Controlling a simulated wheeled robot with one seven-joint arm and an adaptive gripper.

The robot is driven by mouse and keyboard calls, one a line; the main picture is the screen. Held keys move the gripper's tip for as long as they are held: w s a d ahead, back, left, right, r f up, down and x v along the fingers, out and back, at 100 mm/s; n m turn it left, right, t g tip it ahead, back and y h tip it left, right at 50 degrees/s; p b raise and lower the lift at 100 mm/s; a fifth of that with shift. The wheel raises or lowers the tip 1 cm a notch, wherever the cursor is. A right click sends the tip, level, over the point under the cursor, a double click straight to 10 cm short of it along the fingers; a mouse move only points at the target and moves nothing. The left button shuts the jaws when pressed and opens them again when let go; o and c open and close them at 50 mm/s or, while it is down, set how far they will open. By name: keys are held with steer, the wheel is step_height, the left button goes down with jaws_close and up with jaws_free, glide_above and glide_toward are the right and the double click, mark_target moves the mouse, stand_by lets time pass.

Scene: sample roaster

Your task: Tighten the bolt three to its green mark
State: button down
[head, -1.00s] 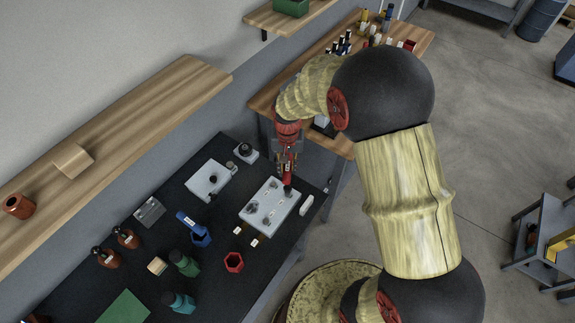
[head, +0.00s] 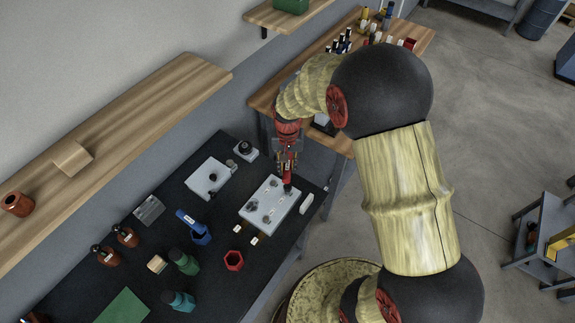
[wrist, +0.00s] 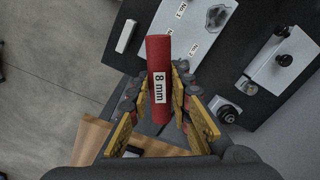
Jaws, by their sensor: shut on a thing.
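My gripper (head: 287,160) is shut on a red driver (wrist: 159,50) with a white "8 mm" label; the driver also shows in the head view (head: 287,176). It points down at the far right corner of a pale bolt plate (head: 262,219). The driver's dark tip meets or hovers just over that corner; I cannot tell which. Several round bolt spots show on the plate. In the wrist view the plate (wrist: 174,14) carries labels reading "No. 1" and "No. 2". The bolt under the driver and any green mark are hidden or too small to see.
A red hexagonal holder (head: 233,261) stands empty near the bench's front. A blue driver (head: 187,219) sits in a blue holder. Green (head: 183,262) and teal (head: 178,301) tools stand to the left. A second pale block (head: 205,177) lies behind. A small white bar (head: 307,203) lies right of the plate.

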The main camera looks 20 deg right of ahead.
steer(key=shift+f+b, duration=0.75)
steer(key=shift+f, duration=0.5)
steer(key=shift+m, duration=1.8)
